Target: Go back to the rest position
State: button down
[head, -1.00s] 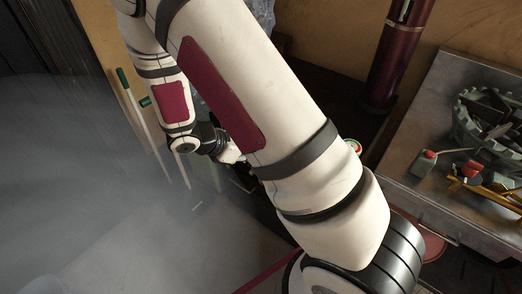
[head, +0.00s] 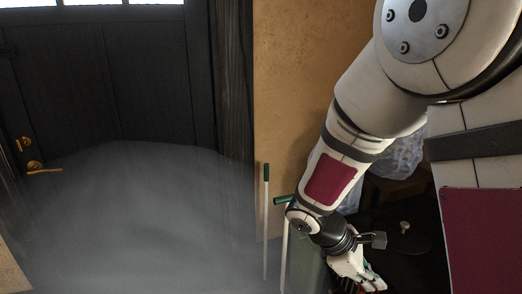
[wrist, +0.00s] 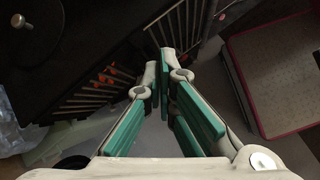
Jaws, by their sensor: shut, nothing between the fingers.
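My gripper (wrist: 162,80) has pale fingers with green pads, and the fingertips are closed together with nothing between them in the wrist view. In the head view my gripper (head: 372,284) hangs low at the lower right, partly cut off by the bottom edge. My arm runs down to it from the upper right, bent and clear of the wall.
A dark door (head: 110,85) with a brass handle (head: 42,170) stands at the left. A tan wall (head: 295,100) and green-topped poles (head: 266,200) are beside my arm.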

jog(key=s+r+m+y, duration=0.3)
jog(key=s+r+m, duration=0.4)
jog(key=s+r, duration=0.3)
jog(key=s+a+r+m+t+y, duration=0.1)
jog(key=s+a+r+m+y, duration=0.15)
jog(key=s, duration=0.35)
jog(key=s+a+r+m+t+y, duration=0.1)
jog(key=s+a+r+m+y, duration=0.1)
jog(key=s+a+r+m, duration=0.3)
notch_tip(320, 180, up, 14)
jog(key=d+t+p, duration=0.2)
jog(key=t+p, duration=0.1)
jog(key=p, duration=1.1)
jog(key=shift+s+d+n, duration=0.2)
jog(key=shift+s+n, duration=0.15)
jog(key=shift+n, duration=0.1)
jog(key=shift+f, duration=0.1)
